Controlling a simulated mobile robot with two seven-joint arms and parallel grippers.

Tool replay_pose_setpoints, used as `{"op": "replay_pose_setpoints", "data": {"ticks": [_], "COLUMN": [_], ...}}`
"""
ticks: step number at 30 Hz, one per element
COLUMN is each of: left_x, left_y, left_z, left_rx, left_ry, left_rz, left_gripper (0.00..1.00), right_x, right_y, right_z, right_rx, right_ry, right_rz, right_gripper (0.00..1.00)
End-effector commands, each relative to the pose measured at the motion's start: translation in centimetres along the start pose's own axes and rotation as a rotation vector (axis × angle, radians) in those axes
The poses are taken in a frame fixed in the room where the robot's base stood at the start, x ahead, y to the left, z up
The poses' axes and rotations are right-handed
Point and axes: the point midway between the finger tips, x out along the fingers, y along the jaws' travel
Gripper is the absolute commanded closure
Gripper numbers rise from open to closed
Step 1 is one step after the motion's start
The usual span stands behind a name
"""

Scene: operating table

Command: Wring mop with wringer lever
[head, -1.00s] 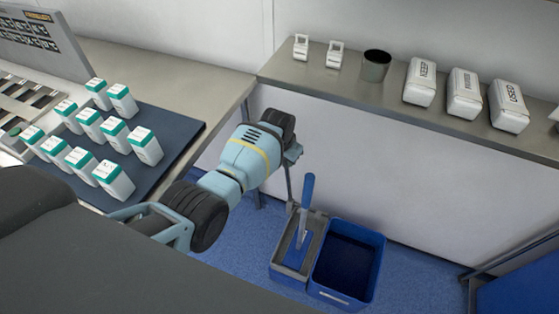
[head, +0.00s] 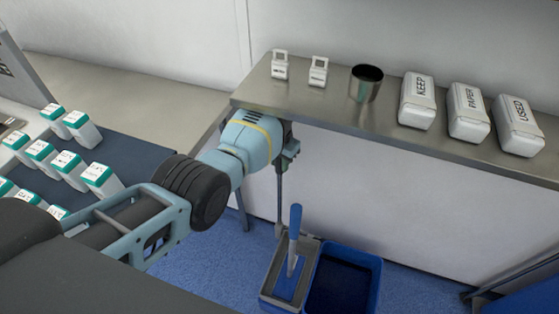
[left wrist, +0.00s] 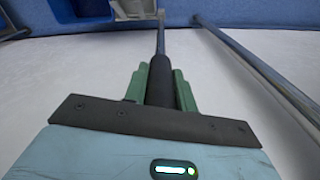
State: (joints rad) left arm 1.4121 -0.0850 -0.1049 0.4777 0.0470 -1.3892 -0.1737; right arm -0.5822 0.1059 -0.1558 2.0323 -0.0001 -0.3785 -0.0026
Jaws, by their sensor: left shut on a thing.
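My left gripper (head: 289,152) is shut on the mop's handle, below the front edge of the shelf. In the left wrist view, the green fingers (left wrist: 161,84) close around the handle's dark grip (left wrist: 161,72). The thin grey mop pole (head: 280,205) runs down toward the back left of the grey wringer (head: 266,287). The mop head cannot be made out. The blue wringer lever (head: 295,222) stands nearly upright from the wringer. A blue bucket (head: 376,275) sits to the right of the wringer. My right gripper is not in view.
A steel shelf (head: 330,104) carries white containers (head: 468,112), a metal cup (head: 366,83) and two small white holders (head: 318,72). At left, a counter bears a dark mat (head: 135,155) with several green-capped boxes (head: 68,168). Blue floor (head: 215,255) is open left of the wringer.

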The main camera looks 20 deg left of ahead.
Motion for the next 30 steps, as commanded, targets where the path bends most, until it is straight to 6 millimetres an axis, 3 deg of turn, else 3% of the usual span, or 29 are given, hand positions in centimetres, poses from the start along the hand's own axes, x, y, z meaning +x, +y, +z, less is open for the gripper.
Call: {"op": "replay_pose_setpoints", "data": {"ticks": [7, 8, 13, 30], "left_x": [-0.47, -0.48, -0.40, -0.29], "left_y": [-0.20, -0.20, -0.15, -0.11], "left_z": [-0.57, -0.58, -0.47, -0.16], "left_rx": [-0.004, -0.004, -0.003, -0.001], "left_ry": [0.022, 0.022, 0.018, 0.026], "left_rz": [0.000, 0.000, 0.000, -0.004], "left_gripper": [1.00, 0.72, 0.52, 0.52], "right_x": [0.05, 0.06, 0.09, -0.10], "right_y": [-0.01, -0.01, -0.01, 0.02], "right_z": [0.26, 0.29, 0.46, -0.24], "right_rx": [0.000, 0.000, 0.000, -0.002], "right_ry": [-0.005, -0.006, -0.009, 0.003], "right_rz": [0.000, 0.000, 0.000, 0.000], "right_gripper": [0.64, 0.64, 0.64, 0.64]}}
